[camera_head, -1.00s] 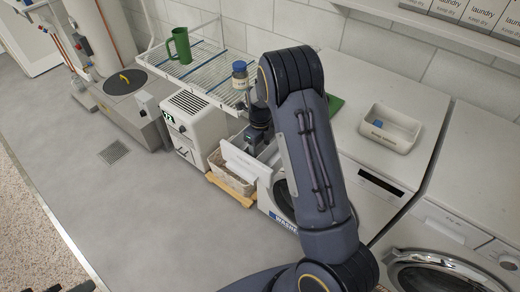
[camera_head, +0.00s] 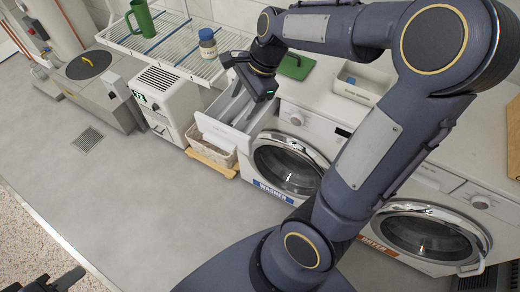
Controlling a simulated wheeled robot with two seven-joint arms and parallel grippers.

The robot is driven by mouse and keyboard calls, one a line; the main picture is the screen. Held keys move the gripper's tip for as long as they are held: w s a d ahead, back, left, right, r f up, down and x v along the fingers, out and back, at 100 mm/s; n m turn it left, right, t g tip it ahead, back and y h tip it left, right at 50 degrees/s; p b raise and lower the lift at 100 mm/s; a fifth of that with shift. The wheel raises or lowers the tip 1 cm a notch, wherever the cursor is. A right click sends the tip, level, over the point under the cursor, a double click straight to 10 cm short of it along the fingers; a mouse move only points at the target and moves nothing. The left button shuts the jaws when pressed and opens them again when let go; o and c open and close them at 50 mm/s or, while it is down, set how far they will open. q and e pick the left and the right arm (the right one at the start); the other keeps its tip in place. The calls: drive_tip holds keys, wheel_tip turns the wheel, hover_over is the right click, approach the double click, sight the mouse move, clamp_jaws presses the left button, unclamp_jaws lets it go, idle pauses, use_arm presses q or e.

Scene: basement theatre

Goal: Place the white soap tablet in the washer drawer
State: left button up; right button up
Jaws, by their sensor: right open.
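The washer (camera_head: 290,160), with a round glass door and a blue WASHER label, stands in the middle. Its white drawer (camera_head: 222,132) is pulled out at the upper left of its front. My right gripper (camera_head: 250,84) is open and points down above the drawer. I cannot make out a white soap tablet; the gripper and arm hide part of the drawer. My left gripper (camera_head: 48,283) is only partly in view at the lower left edge, far from the washer.
A wicker basket (camera_head: 213,148) stands beside the washer under the drawer. A wire rack above holds a green mug (camera_head: 141,19) and a jar (camera_head: 208,43). The grey floor at left is clear.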

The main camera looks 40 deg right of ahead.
drive_tip(key=s+a+n+t, duration=0.1)
drive_tip(key=s+a+n, duration=0.2)
drive_tip(key=s+n, duration=0.5)
drive_tip(key=s+a+r+n+t, duration=0.1)
drive_tip(key=s+a+n, duration=0.3)
drive_tip(key=s+n, duration=0.4)
drive_tip(key=shift+s+r+n+t, duration=0.3)
drive_tip(key=shift+n+t, duration=0.2)
drive_tip(key=shift+n, duration=0.2)
drive_tip(key=shift+a, duration=0.1)
drive_tip(key=shift+c, duration=0.3)
